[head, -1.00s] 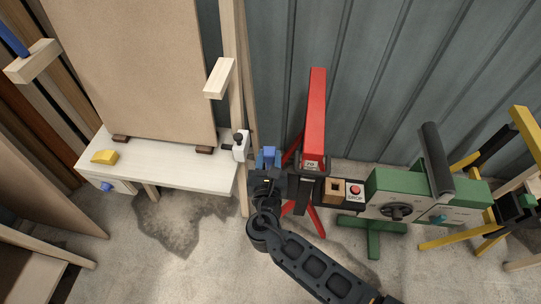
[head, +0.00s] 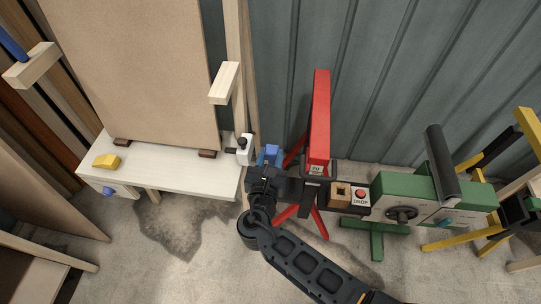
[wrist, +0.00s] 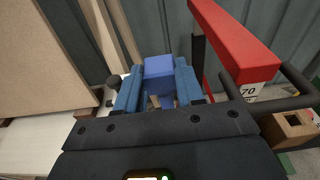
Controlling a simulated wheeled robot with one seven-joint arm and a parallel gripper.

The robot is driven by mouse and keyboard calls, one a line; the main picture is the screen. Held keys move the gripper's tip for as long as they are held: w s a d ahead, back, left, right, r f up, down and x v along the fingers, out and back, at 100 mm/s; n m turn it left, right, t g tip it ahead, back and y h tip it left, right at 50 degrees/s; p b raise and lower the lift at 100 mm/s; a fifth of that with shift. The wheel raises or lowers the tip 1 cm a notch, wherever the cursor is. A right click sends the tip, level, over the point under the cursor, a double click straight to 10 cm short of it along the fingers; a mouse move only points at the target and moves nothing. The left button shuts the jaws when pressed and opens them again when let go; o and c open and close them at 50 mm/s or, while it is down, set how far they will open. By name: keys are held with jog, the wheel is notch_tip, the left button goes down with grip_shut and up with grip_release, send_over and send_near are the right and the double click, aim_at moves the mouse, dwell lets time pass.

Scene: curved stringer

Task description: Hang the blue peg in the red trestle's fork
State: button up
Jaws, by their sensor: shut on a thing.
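My gripper (wrist: 158,90) is shut on the blue peg (wrist: 160,75), which shows between its two blue fingers in the wrist view. In the head view the peg (head: 270,152) is a small blue block at the tip of my gripper (head: 267,162), just left of the red trestle (head: 319,120). The trestle also shows at the right of the wrist view (wrist: 235,42), with a label marked 70. A dark fork (wrist: 285,95) shows at the trestle's front end, to the right of my gripper. The peg is apart from the fork. The peg's lower part is hidden.
A white bench (head: 180,178) with a yellow block (head: 106,161) and an upright brown board (head: 145,75) stands at left. A wooden block with a hole (head: 340,194), a red DROP button (head: 361,194) and a green machine (head: 405,195) stand right of the trestle.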

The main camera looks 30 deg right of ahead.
aim_at(271, 163)
jog(key=shift+f+b, duration=1.6)
jog(key=shift+f, duration=0.65)
jog(key=shift+f+b, duration=2.3)
jog(key=shift+f, duration=0.8)
jog(key=o, duration=1.1)
jog(key=v, duration=0.8)
